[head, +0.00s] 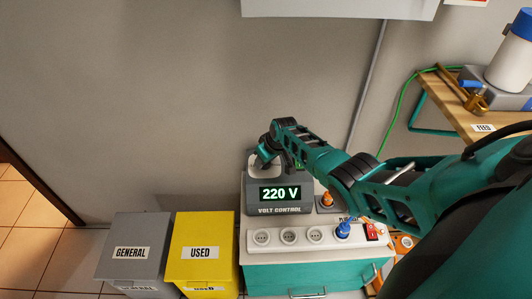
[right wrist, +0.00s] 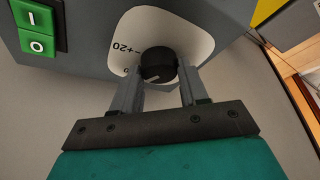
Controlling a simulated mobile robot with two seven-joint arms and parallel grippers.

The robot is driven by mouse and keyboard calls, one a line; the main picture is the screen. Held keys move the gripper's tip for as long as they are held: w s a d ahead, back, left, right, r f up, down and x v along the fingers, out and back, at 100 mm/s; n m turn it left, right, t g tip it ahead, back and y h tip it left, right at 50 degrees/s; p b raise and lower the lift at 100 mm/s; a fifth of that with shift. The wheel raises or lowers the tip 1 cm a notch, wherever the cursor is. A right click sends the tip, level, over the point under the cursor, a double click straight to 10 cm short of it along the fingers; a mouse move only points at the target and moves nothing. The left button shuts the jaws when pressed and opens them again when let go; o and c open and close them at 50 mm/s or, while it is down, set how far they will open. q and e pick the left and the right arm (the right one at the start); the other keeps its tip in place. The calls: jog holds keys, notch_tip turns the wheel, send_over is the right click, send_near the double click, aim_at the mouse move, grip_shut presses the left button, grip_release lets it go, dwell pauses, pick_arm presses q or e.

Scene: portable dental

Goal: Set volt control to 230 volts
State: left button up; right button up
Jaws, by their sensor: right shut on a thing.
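The grey volt control box (head: 250,208) stands on the teal cabinet, and its green display (head: 280,194) reads 220 V. My right gripper (head: 264,160) reaches the white dial plate on top of the box in the head view. In the right wrist view my right gripper (right wrist: 160,82) is shut on the black knob (right wrist: 157,62), with one finger on each side of it. The white dial plate (right wrist: 200,40) shows a "+20" mark and part of a 0; the rest is hidden. My left gripper is not in view.
A white socket strip (head: 290,248) with plugs lies in front of the box on the teal cabinet (head: 285,278). Grey (head: 120,265) and yellow (head: 190,270) bins stand to the left. Green I/O buttons (right wrist: 38,32) are beside the dial. A wooden table (head: 465,120) is at the right.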

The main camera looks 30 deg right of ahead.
jog(key=m+h+p, duration=0.1)
jog(key=m, duration=0.2)
jog(key=shift+a+r, duration=0.1)
jog(key=shift+a, duration=0.05)
jog(key=m+h, duration=0.1)
jog(key=m, duration=0.1)
jog(key=shift+m+g, duration=0.3)
jog(key=m, duration=0.1)
jog(key=m+h, duration=0.1)
jog(key=m, duration=0.1)
jog(key=shift+a+f+g+b, duration=0.15)
jog(key=shift+f+g+b, duration=0.05)
jog(key=shift+g+b, duration=0.1)
jog(key=shift+m+h+b, duration=0.4)
jog(key=shift+m+b, duration=0.1)
jog(key=shift+m, duration=0.7)
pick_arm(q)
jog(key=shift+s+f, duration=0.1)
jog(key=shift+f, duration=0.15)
pick_arm(e)
jog(key=shift+w+m+g, duration=0.1)
jog(key=shift+m+g, duration=0.3)
jog(key=shift+m, duration=0.1)
pick_arm(q)
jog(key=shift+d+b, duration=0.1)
jog(key=shift+b, duration=0.2)
pick_arm(e)
jog(key=o, duration=1)
jog(key=shift+r, duration=0.1)
jog(key=shift+h, duration=0.3)
